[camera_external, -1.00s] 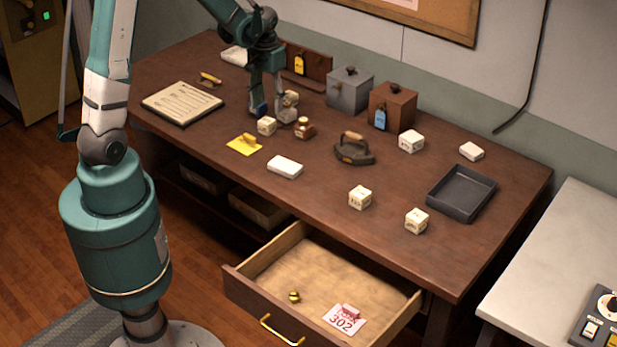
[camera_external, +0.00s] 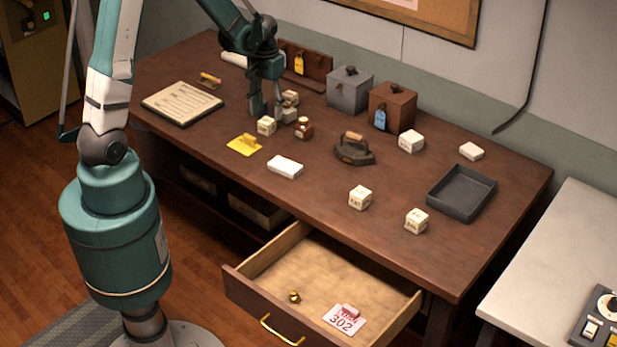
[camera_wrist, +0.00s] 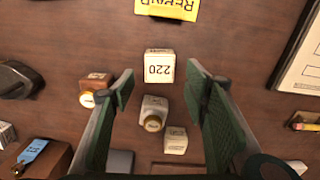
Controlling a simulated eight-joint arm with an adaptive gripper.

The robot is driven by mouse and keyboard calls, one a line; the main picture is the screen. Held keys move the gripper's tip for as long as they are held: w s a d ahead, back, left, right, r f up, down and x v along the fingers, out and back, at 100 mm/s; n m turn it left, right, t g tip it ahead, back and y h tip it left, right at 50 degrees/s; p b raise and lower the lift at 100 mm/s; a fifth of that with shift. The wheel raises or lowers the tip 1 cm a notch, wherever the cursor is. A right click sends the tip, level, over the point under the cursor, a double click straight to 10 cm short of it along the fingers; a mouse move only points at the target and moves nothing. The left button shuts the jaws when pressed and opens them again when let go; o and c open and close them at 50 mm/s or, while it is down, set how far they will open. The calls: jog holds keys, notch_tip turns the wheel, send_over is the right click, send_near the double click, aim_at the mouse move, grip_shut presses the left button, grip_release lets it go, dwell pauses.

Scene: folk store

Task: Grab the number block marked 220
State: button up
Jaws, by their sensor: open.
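The cream block marked 220 (camera_wrist: 160,70) lies just beyond the fingertips in the wrist view, its number upside down. It also shows on the table in the external view (camera_external: 266,126), near the yellow card. My gripper (camera_wrist: 160,82) is open and empty, its two green-padded fingers spread to either side of the block's line. In the external view my gripper (camera_external: 267,112) points down just behind the block. A grey jar with a brass lid (camera_wrist: 153,113) lies between the fingers in the wrist picture. Another cream block (camera_wrist: 175,141) is behind that jar.
A brown jar (camera_wrist: 94,86) stands close beside the left finger in the wrist view. A yellow card (camera_external: 244,146) lies in front of the block. A flat iron (camera_external: 354,149) and a white slab (camera_external: 285,166) are nearby. The drawer (camera_external: 315,275) is open.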

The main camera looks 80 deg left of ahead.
aim_at(268, 120)
jog(key=shift+f, duration=0.15)
jog(key=shift+d+f, duration=0.1)
jog(key=shift+f, duration=2.4)
jog(key=c, duration=1)
